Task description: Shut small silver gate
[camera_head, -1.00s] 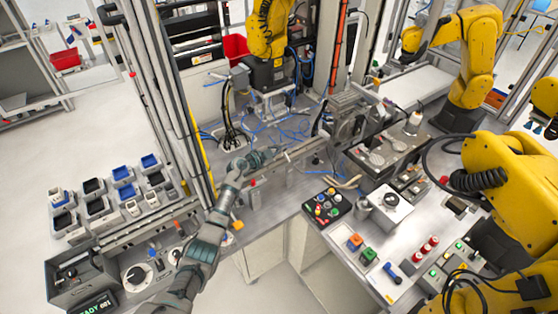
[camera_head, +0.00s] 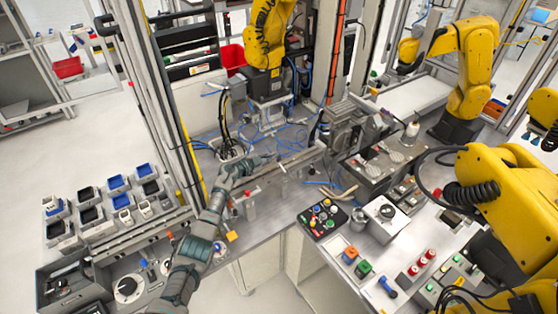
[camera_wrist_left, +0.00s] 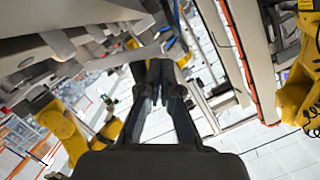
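A low silver rail-like bar (camera_head: 292,163) runs diagonally along the back of the central bench in the head view. It may be the small silver gate, but I cannot tell whether it stands open or shut. My left gripper (camera_head: 263,160) is just above and behind the left part of this bar, with its fingers pointing right. In the left wrist view the fingers (camera_wrist_left: 160,66) converge, with their tips close together, and nothing clear is held between them. Contact with the bar cannot be told. My right gripper is out of view.
A black button panel (camera_head: 323,217) lies on the bench to the right. Blue cables (camera_head: 285,135) lie behind the bar. Yellow robot arms (camera_head: 515,195) crowd the right side. Small bins (camera_head: 88,215) stand at the left. An upright post (camera_head: 165,105) rises beside my left arm.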

